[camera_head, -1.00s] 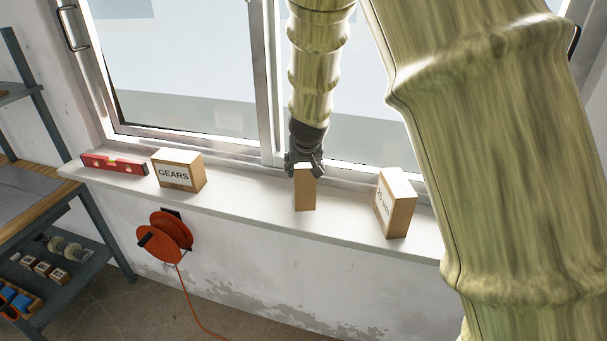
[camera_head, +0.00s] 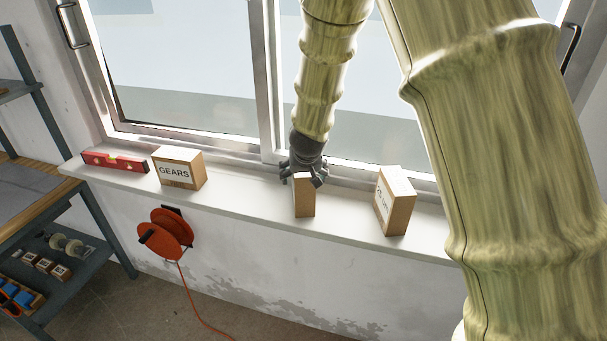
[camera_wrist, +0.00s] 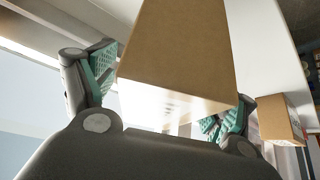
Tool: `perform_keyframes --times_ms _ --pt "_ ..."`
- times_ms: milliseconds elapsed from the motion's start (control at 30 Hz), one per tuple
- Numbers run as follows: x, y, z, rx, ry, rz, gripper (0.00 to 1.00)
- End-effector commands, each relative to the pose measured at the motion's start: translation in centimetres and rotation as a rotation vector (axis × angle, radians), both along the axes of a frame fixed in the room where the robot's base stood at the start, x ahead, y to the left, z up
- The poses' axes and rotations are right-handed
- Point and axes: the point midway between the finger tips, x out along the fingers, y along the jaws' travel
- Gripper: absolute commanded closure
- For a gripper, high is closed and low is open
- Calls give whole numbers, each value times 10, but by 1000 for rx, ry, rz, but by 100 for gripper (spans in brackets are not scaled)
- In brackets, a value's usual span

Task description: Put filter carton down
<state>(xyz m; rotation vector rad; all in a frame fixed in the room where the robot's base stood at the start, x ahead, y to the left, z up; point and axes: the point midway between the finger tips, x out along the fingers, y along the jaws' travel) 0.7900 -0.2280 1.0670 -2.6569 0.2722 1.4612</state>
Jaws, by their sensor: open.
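The filter carton, a plain brown box (camera_head: 304,200), stands upright on the white window sill between two other boxes. No label shows on the faces I see. My gripper (camera_head: 303,174) is at the top of the carton, with its fingers spread to either side. In the wrist view the carton (camera_wrist: 180,55) lies between the two teal-padded fingers (camera_wrist: 165,97). The left pad is clear of the carton. The right finger is partly hidden behind the carton, so its gap is hard to judge.
On the window sill (camera_head: 240,203) stand a GEARS carton (camera_head: 180,170) and a red spirit level (camera_head: 114,161) to the left. Another labelled carton (camera_head: 396,200) stands to the right. An orange cable reel (camera_head: 168,234) hangs below. The window is close behind my gripper.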

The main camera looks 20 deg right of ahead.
Motion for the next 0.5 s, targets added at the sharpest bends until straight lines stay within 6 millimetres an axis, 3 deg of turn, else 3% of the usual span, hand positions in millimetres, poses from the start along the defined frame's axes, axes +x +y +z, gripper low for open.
perform_keyframes --times_ms 267,500 --pt "-1 1 3 -1 -1 1 15" --pt "-13 3 22 -2 -3 3 15"
